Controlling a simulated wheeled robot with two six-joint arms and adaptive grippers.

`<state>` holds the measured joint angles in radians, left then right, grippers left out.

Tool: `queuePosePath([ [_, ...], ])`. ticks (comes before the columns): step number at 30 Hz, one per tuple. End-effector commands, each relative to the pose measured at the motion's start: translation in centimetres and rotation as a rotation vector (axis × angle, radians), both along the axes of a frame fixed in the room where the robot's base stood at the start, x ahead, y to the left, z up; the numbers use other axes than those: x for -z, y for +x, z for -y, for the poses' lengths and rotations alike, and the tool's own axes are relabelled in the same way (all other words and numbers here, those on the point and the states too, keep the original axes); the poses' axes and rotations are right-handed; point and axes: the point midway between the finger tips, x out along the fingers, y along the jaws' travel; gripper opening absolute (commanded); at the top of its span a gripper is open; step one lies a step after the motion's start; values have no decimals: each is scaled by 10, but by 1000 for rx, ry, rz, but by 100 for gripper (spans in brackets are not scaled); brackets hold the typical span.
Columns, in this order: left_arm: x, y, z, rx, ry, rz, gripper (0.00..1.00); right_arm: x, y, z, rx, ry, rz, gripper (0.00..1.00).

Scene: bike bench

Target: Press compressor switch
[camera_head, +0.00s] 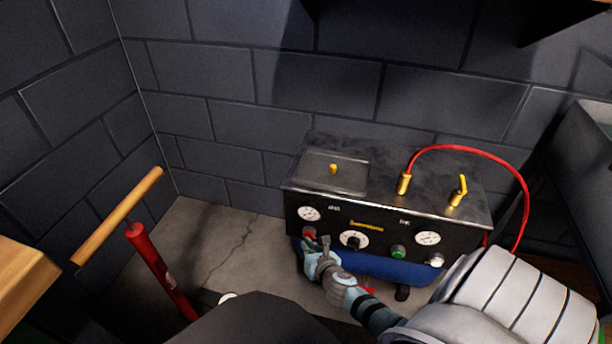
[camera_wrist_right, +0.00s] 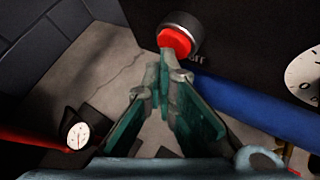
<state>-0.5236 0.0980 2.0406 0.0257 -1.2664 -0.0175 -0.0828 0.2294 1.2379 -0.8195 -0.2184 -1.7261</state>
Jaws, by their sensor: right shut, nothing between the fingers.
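The compressor (camera_head: 375,225) is a dark box with gauges, knobs and a blue tank below, standing against the wall in the head view. A red button (camera_head: 309,233) sits at the left of its front panel, under the left gauge. The red button in its metal ring (camera_wrist_right: 177,40) is large in the right wrist view. My right gripper (camera_head: 318,243) is shut and empty, its tips close to the red button. In the wrist view the right gripper (camera_wrist_right: 165,72) has its tips just below the button; I cannot tell whether they touch it. My left gripper is not in view.
A red floor pump (camera_head: 160,270) with a wooden handle stands to the left. A red hose (camera_head: 500,165) arches over the compressor's right side. A green button (camera_head: 398,252) and a central dial (camera_head: 354,240) share the panel. The concrete floor (camera_head: 215,235) between pump and compressor is clear.

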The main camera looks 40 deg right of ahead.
Motion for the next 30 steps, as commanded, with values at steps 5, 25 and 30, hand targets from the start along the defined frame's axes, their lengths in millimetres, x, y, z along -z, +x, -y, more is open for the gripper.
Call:
queuePosePath([
  [5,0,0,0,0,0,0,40,0,0,0,0,0,0,0],
  [25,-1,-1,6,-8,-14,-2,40,0,-6,-8,0,-1,0,0],
  [30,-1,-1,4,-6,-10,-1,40,0,-6,-8,0,0,0,0],
])
